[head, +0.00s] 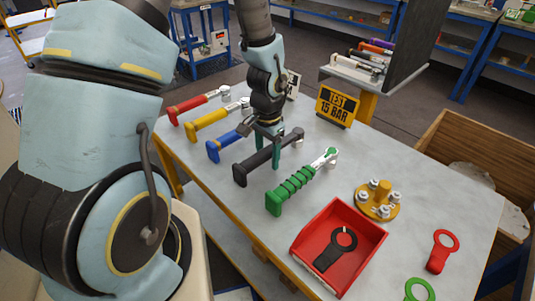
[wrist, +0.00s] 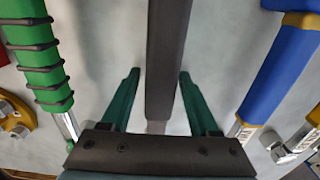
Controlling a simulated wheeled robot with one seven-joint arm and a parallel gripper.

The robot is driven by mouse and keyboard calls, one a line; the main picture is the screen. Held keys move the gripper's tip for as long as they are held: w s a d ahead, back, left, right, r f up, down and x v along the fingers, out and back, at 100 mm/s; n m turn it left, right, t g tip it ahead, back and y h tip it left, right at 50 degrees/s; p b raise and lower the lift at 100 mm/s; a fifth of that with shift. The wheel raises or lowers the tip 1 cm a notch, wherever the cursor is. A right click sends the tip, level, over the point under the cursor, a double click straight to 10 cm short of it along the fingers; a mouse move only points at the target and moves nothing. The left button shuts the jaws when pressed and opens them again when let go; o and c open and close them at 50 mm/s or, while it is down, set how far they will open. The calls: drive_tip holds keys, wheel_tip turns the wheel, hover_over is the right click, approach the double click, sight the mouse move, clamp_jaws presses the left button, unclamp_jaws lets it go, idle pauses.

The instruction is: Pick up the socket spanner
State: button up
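Several long-handled tools lie side by side on the table: red (head: 195,102), yellow (head: 215,119), blue (head: 225,141), black (head: 254,165) and green (head: 295,187). Which one is the socket spanner I cannot tell from looks alone. My gripper (head: 268,148) is over the black tool, pointing down. In the wrist view my gripper (wrist: 160,74) is open, its two green fingers on either side of the black tool (wrist: 168,60), with gaps on both sides. The green tool (wrist: 36,62) is left there and the blue tool (wrist: 278,75) right. My wrist hides part of the black tool.
A red tray (head: 310,262) holds a black ring-ended tag. A yellow flange with bolts (head: 378,200) stands right of the green tool. A "TEST 15 BAR" sign (head: 337,106) stands at the back. Red (head: 442,250) and green (head: 420,290) ring tags lie front right.

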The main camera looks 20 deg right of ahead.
clamp_jaws()
drive_tip(key=shift+r, duration=0.15)
idle(0.5)
